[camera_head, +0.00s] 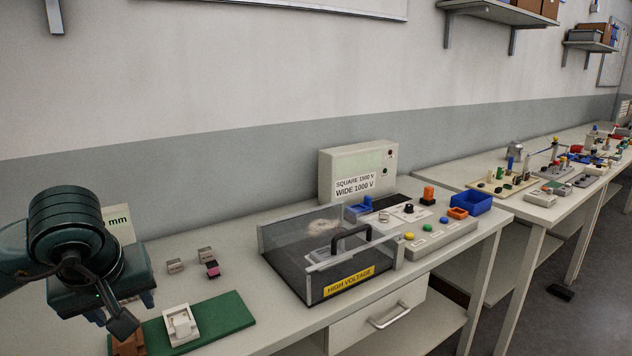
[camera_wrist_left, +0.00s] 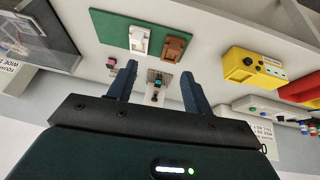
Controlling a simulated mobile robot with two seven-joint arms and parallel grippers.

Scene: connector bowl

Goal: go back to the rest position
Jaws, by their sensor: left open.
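My left gripper (camera_head: 122,308) hangs over the left end of the bench, above and beside the green mat (camera_head: 226,312). In the left wrist view its two dark fingers (camera_wrist_left: 158,70) are spread apart with nothing held between them. A small grey connector with a teal part (camera_wrist_left: 157,82) shows beyond the gap, down on the bench. The mat carries a white fixture (camera_head: 181,325) and a brown fixture (camera_wrist_left: 175,47), the latter partly hidden in the head view. Grey connectors (camera_head: 175,266) and a pink-and-black connector (camera_head: 212,269) lie behind the mat. My right gripper is not in view.
A clear-lidded high-voltage box (camera_head: 300,268) stands right of the mat. A yellow box (camera_wrist_left: 252,70) shows in the left wrist view. Bare bench lies between mat and box.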

